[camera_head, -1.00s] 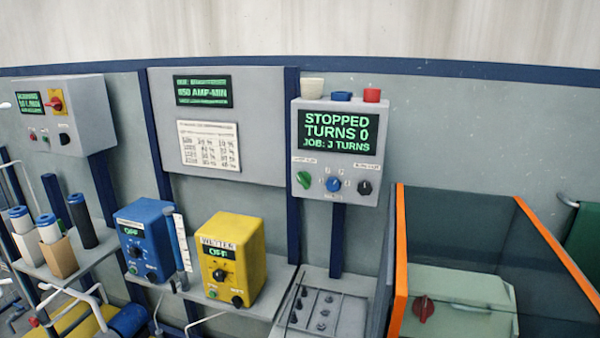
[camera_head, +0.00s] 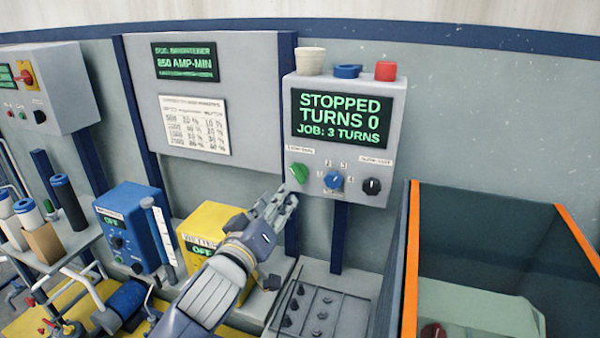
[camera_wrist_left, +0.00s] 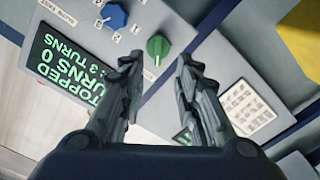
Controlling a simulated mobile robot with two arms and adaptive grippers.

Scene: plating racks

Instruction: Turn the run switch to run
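The grey control box (camera_head: 345,95) hangs on the wall, and its screen (camera_head: 340,118) reads "STOPPED, TURNS 0, JOB: 3 TURNS". Below the screen sit a green knob (camera_head: 299,173), a blue knob (camera_head: 333,180) and a black knob (camera_head: 372,186); their labels are too small to read surely. My left gripper (camera_head: 279,197) is just below and left of the green knob, apart from it. In the left wrist view its fingers (camera_wrist_left: 157,85) are spread and empty, with the green knob (camera_wrist_left: 158,46) beyond the gap between the tips. My right gripper is not in view.
A yellow box (camera_head: 205,225) and a blue box (camera_head: 130,230) stand on the shelf to the left, the yellow one partly behind my arm. An orange-edged tank (camera_head: 412,260) stands at the right. Cups (camera_head: 347,71) sit on top of the control box.

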